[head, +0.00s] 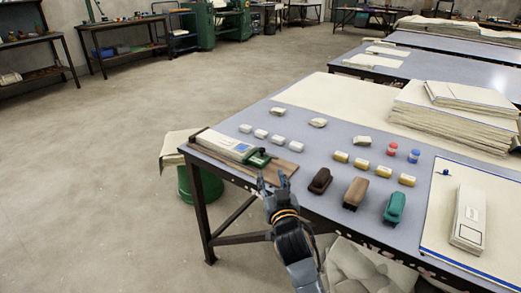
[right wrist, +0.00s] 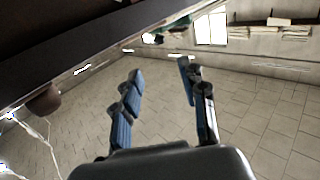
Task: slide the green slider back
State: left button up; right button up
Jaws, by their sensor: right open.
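The green slider (head: 257,158) sits at the right end of a long white device on a brown board (head: 285,168), at the near left corner of the blue-grey table (head: 330,139). A small dark part shows on top of it. My right gripper (head: 273,180) is just in front of the slider, close to the table's front edge, and appears apart from it. The right wrist view shows its two blue-padded fingers (right wrist: 160,72) spread, with nothing between them. The slider cannot be made out there. My left gripper is out of view.
Brown and teal hand tools (head: 394,207) stand right of my gripper, with several small yellow-ended blocks (head: 362,165) behind them. Small white blocks (head: 261,134) lie behind the device. A green bin (head: 203,186) stands below the table corner. Floor at left is clear.

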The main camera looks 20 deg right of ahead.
aim_at(263, 151)
jog(key=w, duration=0.3)
jog(key=w+d+b, duration=0.1)
jog(key=w, duration=0.3)
jog(key=w+b, duration=0.1)
jog(key=w, duration=0.3)
jog(key=shift+w+d, duration=0.1)
jog(key=shift+d, duration=0.15)
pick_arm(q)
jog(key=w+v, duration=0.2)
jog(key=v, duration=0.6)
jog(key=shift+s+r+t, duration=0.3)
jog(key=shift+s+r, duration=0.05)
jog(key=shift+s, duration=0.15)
pick_arm(e)
jog(key=shift+w+r, duration=0.1)
jog(key=shift+w, duration=0.5)
grip_shut()
